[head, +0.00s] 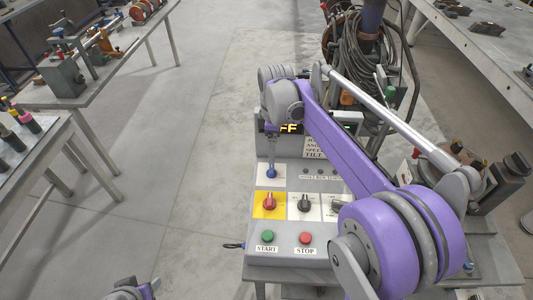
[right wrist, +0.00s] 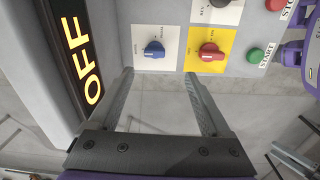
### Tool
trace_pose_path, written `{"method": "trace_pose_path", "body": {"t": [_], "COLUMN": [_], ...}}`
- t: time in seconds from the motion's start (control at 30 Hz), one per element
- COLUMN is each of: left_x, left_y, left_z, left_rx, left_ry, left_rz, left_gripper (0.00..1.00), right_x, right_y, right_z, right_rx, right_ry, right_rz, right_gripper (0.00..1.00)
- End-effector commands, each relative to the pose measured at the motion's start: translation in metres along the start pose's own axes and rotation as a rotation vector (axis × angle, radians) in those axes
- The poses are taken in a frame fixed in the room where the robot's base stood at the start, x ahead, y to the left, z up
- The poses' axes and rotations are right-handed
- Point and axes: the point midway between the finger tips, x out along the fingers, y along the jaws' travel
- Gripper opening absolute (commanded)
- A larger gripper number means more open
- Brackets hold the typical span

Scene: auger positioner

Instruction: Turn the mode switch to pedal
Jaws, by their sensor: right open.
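A blue knob (head: 271,173) is on a white plate above a red knob (head: 269,201) on a yellow plate. Two dark knobs (head: 304,203) sit to the right. In the right wrist view, my right gripper (right wrist: 160,76) is open and empty, its fingertips just short of the blue knob (right wrist: 154,49). The red knob (right wrist: 211,52) is beside it. A part of my left arm (head: 130,291) shows at the bottom edge; its jaws are not clear.
A green START button (head: 267,236) and a red STOP button (head: 305,238) are on the box's front. A display reads OFF (right wrist: 82,60). A machine with coiled cable (head: 360,42) stands behind. Benches are at left and right; floor at left is clear.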

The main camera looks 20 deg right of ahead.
Motion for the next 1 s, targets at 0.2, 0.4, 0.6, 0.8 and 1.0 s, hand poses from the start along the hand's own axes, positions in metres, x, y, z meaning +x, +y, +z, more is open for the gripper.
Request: {"method": "trace_pose_path", "body": {"t": [0.2,0.4,0.6,0.8,1.0], "left_x": [0.0,0.001,0.003,0.003,0.003], "left_y": [0.0,0.0,0.0,0.0,0.0], "left_z": [0.0,0.002,0.004,0.004,0.004], "left_rx": [0.0,0.0,0.0,0.0,0.0], "left_ry": [0.0,-0.002,-0.003,-0.004,-0.004], "left_rz": [0.0,0.0,0.0,0.0,0.0], "left_gripper": [0.5,0.5,0.5,0.5,0.5], "right_x": [0.01,0.044,0.081,0.103,0.11], "right_y": [0.012,0.011,0.01,0.01,0.009], "right_z": [-0.001,-0.001,-0.001,-0.001,-0.001], "right_rx": [-0.059,-0.059,-0.059,-0.058,-0.058], "right_ry": [-0.009,-0.009,-0.008,-0.008,-0.008], "right_rz": [-0.024,-0.023,-0.022,-0.021,-0.021], "right_gripper": [0.82,0.82,0.82,0.82,0.82]}}
